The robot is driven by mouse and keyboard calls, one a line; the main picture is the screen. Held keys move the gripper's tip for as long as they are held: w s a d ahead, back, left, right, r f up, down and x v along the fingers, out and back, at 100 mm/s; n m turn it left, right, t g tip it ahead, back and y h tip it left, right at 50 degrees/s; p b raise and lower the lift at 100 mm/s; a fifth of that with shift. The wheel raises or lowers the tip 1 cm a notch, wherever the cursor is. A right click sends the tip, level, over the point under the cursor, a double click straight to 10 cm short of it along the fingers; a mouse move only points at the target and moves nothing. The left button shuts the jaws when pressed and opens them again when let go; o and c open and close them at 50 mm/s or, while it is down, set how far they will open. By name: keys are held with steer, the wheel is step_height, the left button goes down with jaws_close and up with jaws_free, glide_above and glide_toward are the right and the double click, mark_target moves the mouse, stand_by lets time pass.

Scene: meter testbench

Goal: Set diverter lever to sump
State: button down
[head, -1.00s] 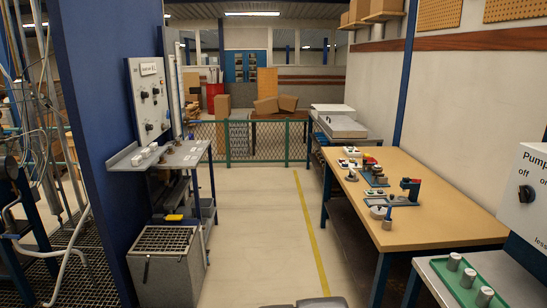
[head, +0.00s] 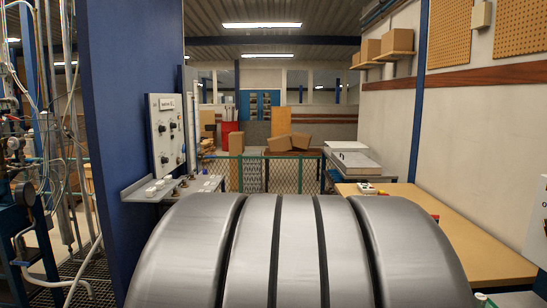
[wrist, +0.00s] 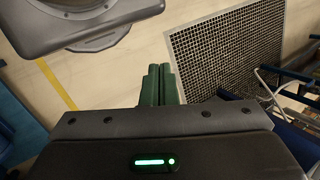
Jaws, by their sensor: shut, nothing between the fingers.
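I cannot make out the diverter lever in either current view; my grey arm covers the lower middle of the head view. In the wrist view, my gripper (wrist: 160,88) has its green fingers together and empty. It hangs over pale floor, just left of a square metal grate (wrist: 232,52).
A control panel (head: 167,134) with knobs stands above a grey shelf (head: 140,186) by the blue wall (head: 115,70). A wooden workbench (head: 480,240) is on the right. A mesh fence (head: 252,175) crosses the back. The floor beside a yellow line (wrist: 56,84) looks clear.

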steer(key=w+a+r+m+t+y+b, duration=0.2)
steer(key=w+a+r+y+b, duration=0.1)
steer(key=w+a+y, duration=0.5)
steer(key=w+a+r+m+t+y+b, duration=0.2)
steer(key=w+a+y, duration=0.6)
steer(key=w+a, duration=0.6)
step_height(320, 180, up, 3)
steer(key=shift+w+r+m+t+b, duration=0.1)
steer(key=shift+w+m+t+b, duration=0.3)
steer(key=shift+w+b, duration=0.65)
steer(key=shift+a, duration=0.15)
